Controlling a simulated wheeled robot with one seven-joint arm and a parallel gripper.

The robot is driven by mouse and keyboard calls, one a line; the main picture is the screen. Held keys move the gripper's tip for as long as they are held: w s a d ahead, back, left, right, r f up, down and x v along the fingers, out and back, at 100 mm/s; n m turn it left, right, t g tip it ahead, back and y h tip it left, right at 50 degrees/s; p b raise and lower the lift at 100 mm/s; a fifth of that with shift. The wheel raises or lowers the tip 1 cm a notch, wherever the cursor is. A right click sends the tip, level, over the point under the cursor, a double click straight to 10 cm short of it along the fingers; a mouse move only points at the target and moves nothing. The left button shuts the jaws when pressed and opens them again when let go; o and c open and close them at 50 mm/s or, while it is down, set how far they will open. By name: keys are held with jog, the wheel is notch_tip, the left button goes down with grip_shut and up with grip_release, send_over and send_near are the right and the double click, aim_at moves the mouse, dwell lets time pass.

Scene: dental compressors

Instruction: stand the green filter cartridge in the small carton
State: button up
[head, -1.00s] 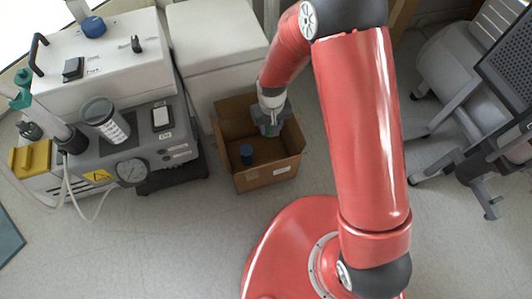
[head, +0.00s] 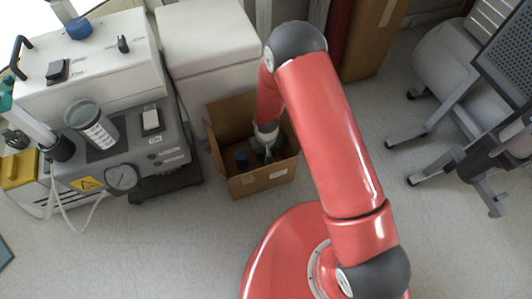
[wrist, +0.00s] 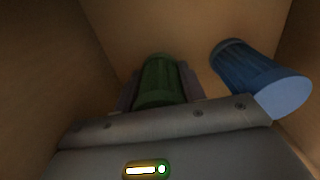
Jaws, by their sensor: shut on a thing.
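The small carton (head: 264,180) stands open on the floor in the head view. My gripper (head: 264,152) reaches down inside it. In the wrist view my gripper (wrist: 160,92) is shut on the green filter cartridge (wrist: 158,80), low between the carton walls. The cartridge looks roughly upright; whether its lower end touches the carton floor cannot be told. The green cartridge is hidden in the head view.
A white box (head: 208,40) stands behind the carton. A grey compressor unit (head: 130,150) with a gauge is at the left.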

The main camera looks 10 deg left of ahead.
jog(key=o, duration=1)
notch_tip(320, 180, up, 12)
jog(key=shift+r+p, duration=0.1)
jog(key=shift+p, duration=1.15)
